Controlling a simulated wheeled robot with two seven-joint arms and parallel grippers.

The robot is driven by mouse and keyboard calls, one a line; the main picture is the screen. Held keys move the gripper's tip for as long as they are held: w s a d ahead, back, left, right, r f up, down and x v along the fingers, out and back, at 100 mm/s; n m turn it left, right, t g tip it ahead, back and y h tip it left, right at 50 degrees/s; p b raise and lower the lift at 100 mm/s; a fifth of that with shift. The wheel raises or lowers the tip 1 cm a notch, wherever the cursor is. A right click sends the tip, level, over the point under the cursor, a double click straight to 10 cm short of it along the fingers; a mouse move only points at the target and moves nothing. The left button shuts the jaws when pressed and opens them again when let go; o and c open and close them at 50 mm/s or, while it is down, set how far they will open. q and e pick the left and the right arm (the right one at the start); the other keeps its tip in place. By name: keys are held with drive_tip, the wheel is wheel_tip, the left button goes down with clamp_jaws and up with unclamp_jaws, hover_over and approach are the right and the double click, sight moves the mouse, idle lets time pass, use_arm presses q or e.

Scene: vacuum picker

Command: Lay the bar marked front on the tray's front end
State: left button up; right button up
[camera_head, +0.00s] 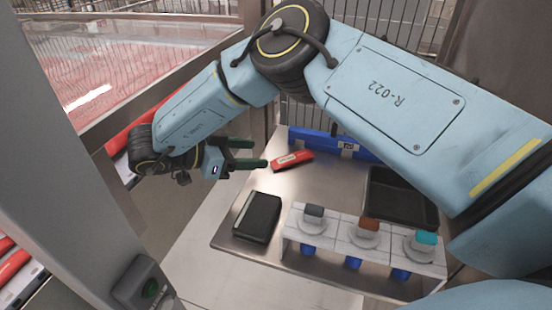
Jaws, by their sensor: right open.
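A red bar (297,160) with a pale label lies on the metal table (230,238), and the label's writing is too small to read. A longer blue bar (316,142) with a small white tag lies behind it, partly hidden by my right arm; I cannot tell which bar is marked front. A black tray (405,206) sits at the right of the table, its far side close to my right arm. My right gripper (261,154) is open and empty, its dark green fingers left of the red bar and apart from it. My left gripper is out of view.
A pale rack (335,259) along the near edge holds several suction tools with grey, orange and teal tops. A black box (258,217) lies left of it. The table middle is clear. Wire fencing stands behind, and a grey post (60,120) at left.

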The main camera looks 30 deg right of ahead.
approach(302, 154)
drive_tip(key=x, duration=0.2)
drive_tip(key=shift+s+d+f+b, duration=0.1)
drive_tip(key=shift+d+f+b, duration=0.1)
drive_tip(key=shift+b, duration=0.2)
drive_tip(key=shift+b+x, duration=0.6)
drive_tip(key=shift+x, duration=2.05)
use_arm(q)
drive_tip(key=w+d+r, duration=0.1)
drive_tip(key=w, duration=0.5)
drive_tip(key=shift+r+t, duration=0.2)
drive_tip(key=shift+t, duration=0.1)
use_arm(e)
drive_tip(key=shift+r, duration=0.1)
drive_tip(key=shift+c, duration=0.4)
drive_tip(key=c, duration=1.1)
drive_tip(key=shift+o, duration=0.2)
